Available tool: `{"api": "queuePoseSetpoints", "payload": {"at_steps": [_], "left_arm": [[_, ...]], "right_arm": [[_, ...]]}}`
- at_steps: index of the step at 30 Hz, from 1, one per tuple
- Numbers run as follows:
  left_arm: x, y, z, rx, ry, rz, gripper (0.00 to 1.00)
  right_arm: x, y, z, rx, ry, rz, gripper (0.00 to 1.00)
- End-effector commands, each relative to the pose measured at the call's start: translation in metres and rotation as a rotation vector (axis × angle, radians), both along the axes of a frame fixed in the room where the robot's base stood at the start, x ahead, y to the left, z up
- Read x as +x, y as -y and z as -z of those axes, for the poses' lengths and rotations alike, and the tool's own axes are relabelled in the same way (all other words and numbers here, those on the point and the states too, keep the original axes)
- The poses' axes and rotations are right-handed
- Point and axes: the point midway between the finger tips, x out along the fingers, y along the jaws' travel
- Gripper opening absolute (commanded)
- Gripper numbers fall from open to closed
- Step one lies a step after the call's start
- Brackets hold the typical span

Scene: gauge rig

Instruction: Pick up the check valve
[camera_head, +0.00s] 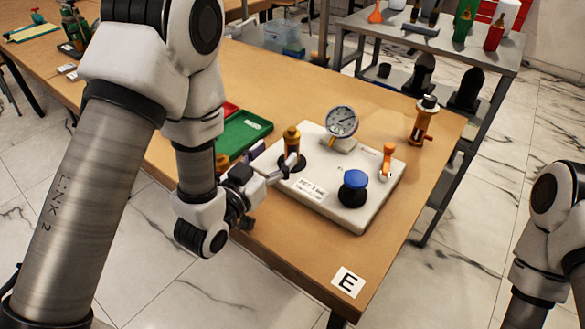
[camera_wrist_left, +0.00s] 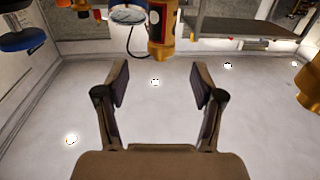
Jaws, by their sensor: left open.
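A brass valve (camera_head: 292,138), taken here as the check valve, stands upright in a dark round seat on the white gauge rig (camera_head: 330,205). My left gripper (camera_head: 279,164) is open, low beside it, with its fingers pointing toward it. In the left wrist view, which is upside down, the brass body (camera_wrist_left: 162,35) hangs from the top, ahead of the gap between the open fingers (camera_wrist_left: 160,84). Nothing is between the pads. My right gripper is out of view; only part of that arm shows.
The rig carries a pressure gauge (camera_head: 341,122), a blue knob (camera_head: 355,181) and an orange-handled valve (camera_head: 387,160). A brass fitting with a black top (camera_head: 424,118) stands behind on the table. A green tray (camera_head: 238,136) lies left. The front table corner is clear around the E label (camera_head: 347,282).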

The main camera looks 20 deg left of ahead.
Motion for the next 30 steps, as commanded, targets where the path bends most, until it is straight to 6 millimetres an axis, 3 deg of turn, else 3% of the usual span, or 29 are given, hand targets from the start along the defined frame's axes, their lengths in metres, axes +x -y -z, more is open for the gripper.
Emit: {"api": "queuePoseSetpoints", "payload": {"at_steps": [15, 22, 27, 28, 30], "left_arm": [[0.073, 0.016, -0.005, 0.0, 0.004, 0.0, 0.68], [0.076, 0.016, -0.004, 0.0, 0.002, -0.001, 0.68], [0.076, 0.016, -0.004, 0.0, 0.002, -0.001, 0.07], [0.076, 0.016, -0.004, 0.0, 0.002, -0.001, 0.0], [0.076, 0.016, -0.004, 0.0, 0.002, -0.001, 0.0]], "right_arm": [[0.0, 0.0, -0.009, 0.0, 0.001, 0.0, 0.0], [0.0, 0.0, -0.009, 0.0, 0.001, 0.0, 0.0], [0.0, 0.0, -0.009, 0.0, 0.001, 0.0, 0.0], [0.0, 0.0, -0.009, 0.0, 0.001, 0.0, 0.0], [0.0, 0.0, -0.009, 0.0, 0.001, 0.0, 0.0]]}}
